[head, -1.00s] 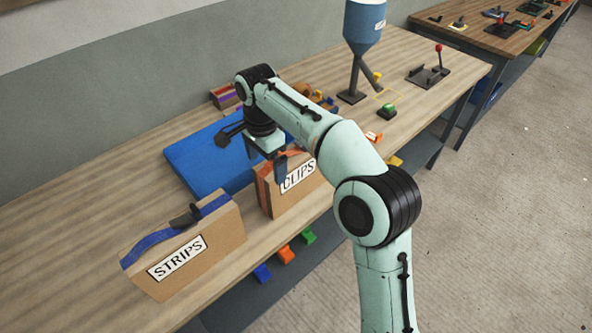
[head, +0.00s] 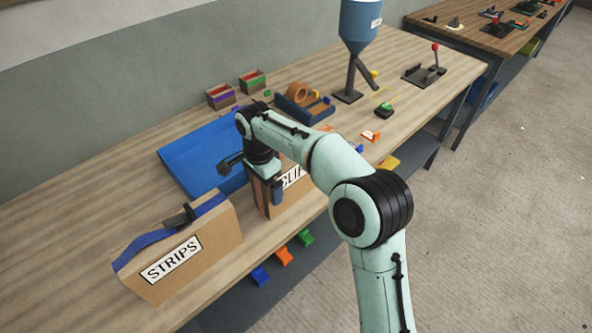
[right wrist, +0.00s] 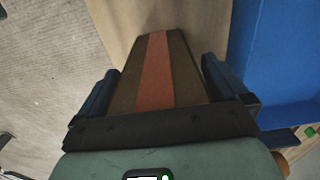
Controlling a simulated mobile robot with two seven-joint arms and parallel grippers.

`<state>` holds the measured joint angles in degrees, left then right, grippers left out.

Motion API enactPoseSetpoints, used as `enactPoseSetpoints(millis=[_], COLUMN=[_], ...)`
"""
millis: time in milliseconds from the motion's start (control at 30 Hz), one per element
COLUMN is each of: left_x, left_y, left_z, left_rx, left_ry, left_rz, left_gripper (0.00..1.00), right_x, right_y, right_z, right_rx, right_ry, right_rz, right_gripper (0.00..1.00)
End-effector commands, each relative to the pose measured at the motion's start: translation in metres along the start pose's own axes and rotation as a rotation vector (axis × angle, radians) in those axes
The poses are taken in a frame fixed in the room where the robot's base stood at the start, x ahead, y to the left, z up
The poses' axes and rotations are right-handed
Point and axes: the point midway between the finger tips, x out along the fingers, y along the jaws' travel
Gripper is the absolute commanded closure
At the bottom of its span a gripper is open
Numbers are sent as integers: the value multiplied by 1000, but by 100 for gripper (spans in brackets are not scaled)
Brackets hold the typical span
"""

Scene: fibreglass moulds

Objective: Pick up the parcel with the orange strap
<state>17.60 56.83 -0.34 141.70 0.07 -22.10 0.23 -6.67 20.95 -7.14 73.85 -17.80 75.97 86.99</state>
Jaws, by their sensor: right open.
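The parcel (head: 293,196) labelled CLIPS stands upright on the bench, partly hidden by my right arm. Its orange strap (right wrist: 155,70) shows clearly in the right wrist view, running along the parcel between my fingers, and is mostly covered in the head view. My right gripper (head: 266,180) is open at the left end of this parcel. In the right wrist view its two dark blue fingers (right wrist: 160,88) lie on either side of the strapped part. I cannot tell whether they touch it. My left gripper is not in view.
A second parcel (head: 215,262) labelled STRIPS, with a blue strap, stands at the front left. A blue tray (head: 190,160) lies behind the CLIPS parcel. Small boxes (head: 220,97), a tape holder (head: 305,108) and a blue hopper (head: 360,25) stand farther back.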

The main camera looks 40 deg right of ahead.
Motion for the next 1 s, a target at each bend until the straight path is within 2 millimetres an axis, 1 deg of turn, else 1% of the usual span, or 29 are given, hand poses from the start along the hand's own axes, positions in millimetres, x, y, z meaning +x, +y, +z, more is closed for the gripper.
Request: enactPoseSetpoints(millis=[33,67,100,167,200,233,500,667,767,867,967,1000], left_x=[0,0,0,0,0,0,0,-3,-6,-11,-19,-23], left_y=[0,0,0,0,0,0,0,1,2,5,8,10], left_z=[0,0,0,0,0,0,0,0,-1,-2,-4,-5], left_rx=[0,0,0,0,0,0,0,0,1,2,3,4], left_ry=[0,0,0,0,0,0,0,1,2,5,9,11], left_rz=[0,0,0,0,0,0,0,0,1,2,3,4], left_gripper=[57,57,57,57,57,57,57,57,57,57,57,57], right_x=[0,0,0,0,0,0,-3,-12,-25,-45,-72,-85], right_y=[0,0,0,0,0,0,0,-1,-1,-2,-2,-2], right_z=[0,0,0,0,0,0,0,0,0,0,0,0], right_rx=[0,0,0,0,0,0,0,0,0,-1,-1,-1], right_ry=[0,0,0,0,0,0,1,1,1,1,1,1], right_rz=[0,0,0,0,0,0,-3,-5,-7,-9,-10,-9], right_gripper=[10,20,33,52,65,75,75,75,75,75,75,75])
